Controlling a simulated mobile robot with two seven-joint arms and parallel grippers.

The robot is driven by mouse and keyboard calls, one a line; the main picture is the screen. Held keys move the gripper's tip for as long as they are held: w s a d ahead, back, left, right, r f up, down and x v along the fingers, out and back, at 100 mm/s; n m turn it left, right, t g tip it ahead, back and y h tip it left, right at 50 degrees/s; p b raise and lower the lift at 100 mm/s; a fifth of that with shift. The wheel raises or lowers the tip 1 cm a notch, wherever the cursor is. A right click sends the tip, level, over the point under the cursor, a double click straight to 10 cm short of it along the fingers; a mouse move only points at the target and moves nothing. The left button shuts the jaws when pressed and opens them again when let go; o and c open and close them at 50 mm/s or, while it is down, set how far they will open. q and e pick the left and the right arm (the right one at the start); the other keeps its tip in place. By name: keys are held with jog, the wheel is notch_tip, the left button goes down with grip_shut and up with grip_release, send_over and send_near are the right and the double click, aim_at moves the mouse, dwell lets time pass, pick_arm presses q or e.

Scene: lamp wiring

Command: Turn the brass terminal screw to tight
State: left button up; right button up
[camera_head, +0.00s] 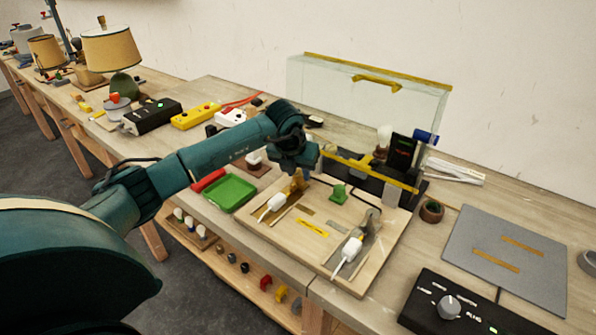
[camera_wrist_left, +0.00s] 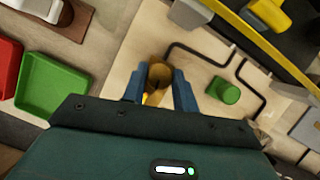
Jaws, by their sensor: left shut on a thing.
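The brass terminal screw (camera_wrist_left: 159,75) shows in the left wrist view as a round brass head between the two blue fingers. My left gripper (camera_wrist_left: 160,88) is shut on it, with a finger on either side. In the head view my left gripper (camera_head: 298,168) points down over the back left of the wooden wiring board (camera_head: 316,262). Brass-coloured metal shows just below it there, partly hidden by the gripper. How far the screw is turned cannot be told. My right gripper is not in view.
A green tray (camera_head: 230,193) lies left of the board. A green block (camera_head: 339,193) stands on the board close by. Behind is a black fixture with a yellow bar (camera_head: 371,172) and a clear screen (camera_head: 335,91). A black control box (camera_head: 470,307) and grey mat (camera_head: 508,257) lie right.

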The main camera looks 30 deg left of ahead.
pick_arm(q)
jog(key=shift+a+f+m+b, duration=0.1)
jog(key=shift+f+m+b, duration=0.05)
jog(key=shift+m+b, duration=0.25)
jog(key=shift+h, duration=0.3)
jog(key=shift+r, duration=0.2)
jog(key=o, duration=1)
jog(key=shift+c, duration=0.2)
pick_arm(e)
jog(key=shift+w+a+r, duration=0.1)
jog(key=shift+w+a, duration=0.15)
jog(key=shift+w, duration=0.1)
